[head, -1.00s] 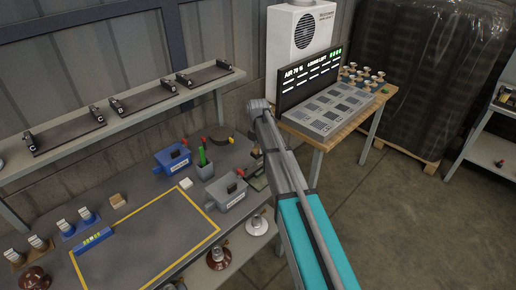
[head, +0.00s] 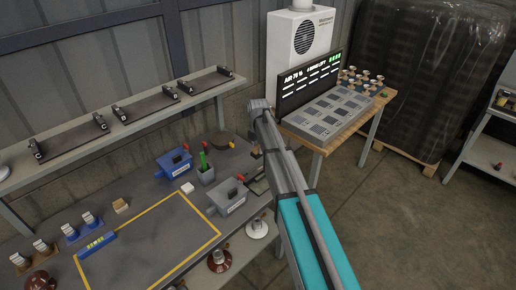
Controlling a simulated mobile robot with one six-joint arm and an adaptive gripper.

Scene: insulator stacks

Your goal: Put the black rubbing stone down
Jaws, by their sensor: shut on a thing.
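My arm reaches up from the bottom right, and its elbow is near the picture's centre. The lower part of the arm and my gripper are hidden behind the teal and grey link. I cannot make out the black rubbing stone for certain. A blue labelled box (head: 173,166) and a grey labelled box (head: 227,201) stand on the dark workbench (head: 140,196), each with a small dark piece on top. A flat dark item (head: 257,186) lies by the bench's right edge, partly covered by my arm.
A yellow-outlined area (head: 150,240) on the bench is mostly bare, with a blue level-like bar (head: 96,244) at its left edge. A green-topped holder (head: 205,172) stands between the boxes. A shelf (head: 110,130) runs behind. A wooden table (head: 325,140) with a screen stands beyond my arm.

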